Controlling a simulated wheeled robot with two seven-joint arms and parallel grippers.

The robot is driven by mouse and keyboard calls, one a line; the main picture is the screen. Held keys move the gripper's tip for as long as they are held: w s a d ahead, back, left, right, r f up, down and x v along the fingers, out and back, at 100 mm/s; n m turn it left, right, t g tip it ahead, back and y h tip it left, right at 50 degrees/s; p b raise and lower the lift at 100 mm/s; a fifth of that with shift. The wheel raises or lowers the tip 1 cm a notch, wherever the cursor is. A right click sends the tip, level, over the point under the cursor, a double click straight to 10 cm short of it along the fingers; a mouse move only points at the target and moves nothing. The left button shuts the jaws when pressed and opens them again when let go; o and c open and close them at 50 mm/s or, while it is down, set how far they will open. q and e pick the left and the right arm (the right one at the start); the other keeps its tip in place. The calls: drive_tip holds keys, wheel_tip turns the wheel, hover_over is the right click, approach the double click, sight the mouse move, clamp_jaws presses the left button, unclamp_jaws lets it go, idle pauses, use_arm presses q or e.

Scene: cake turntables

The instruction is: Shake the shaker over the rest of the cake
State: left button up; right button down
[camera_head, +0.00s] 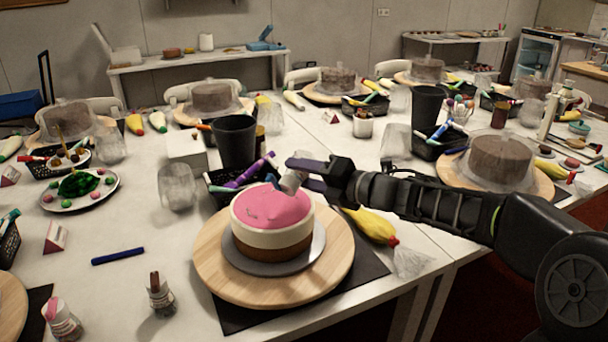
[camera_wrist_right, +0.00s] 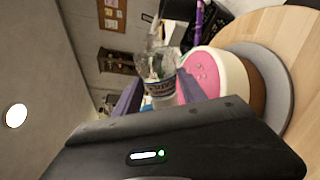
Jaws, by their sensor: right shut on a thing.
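The cake (camera_head: 272,225) has a pink top, a white upper band and a brown lower band. It stands on a grey board on a round wooden turntable (camera_head: 222,279). A few small specks show on the pink top. My right gripper (camera_head: 291,174) reaches in from the right and is shut on the shaker (camera_head: 292,181), above the back right edge of the cake. The shaker is tilted in the head view. In the right wrist view, the shaker (camera_wrist_right: 161,79), clear with a printed label, sits between the fingers, and the pink cake top (camera_wrist_right: 204,75) is beside it. My left gripper is not in view.
A black cup (camera_head: 234,142) and a basket of pens (camera_head: 240,178) stand behind the cake. A yellow piping bag (camera_head: 372,225) lies to the right. Two small bottles (camera_head: 160,296) (camera_head: 62,320) stand at the front left, near a blue pen (camera_head: 118,256).

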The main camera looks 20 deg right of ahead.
drive_tip(key=shift+a+r+n+b, duration=0.2)
drive_tip(key=shift+n+b, duration=0.2)
drive_tip(key=shift+b, duration=0.3)
drive_tip(key=shift+d+r, duration=0.1)
drive_tip(key=shift+d, duration=0.05)
drive_tip(key=shift+w+d+r+p, duration=0.15)
drive_tip(key=shift+d+r+p, duration=0.1)
drive_tip(key=shift+p, duration=0.2)
drive_tip(key=shift+f, duration=0.1)
drive_tip(key=shift+s+a+f+b, duration=0.2)
drive_tip(key=shift+a+f+b, duration=0.15)
drive_tip(key=shift+b, duration=0.25)
drive_tip(key=shift+r, duration=0.15)
drive_tip(key=shift+s+r+n+t+b, duration=0.1)
drive_tip(key=shift+n+t+b, duration=0.25)
drive_tip(key=shift+b, duration=0.3)
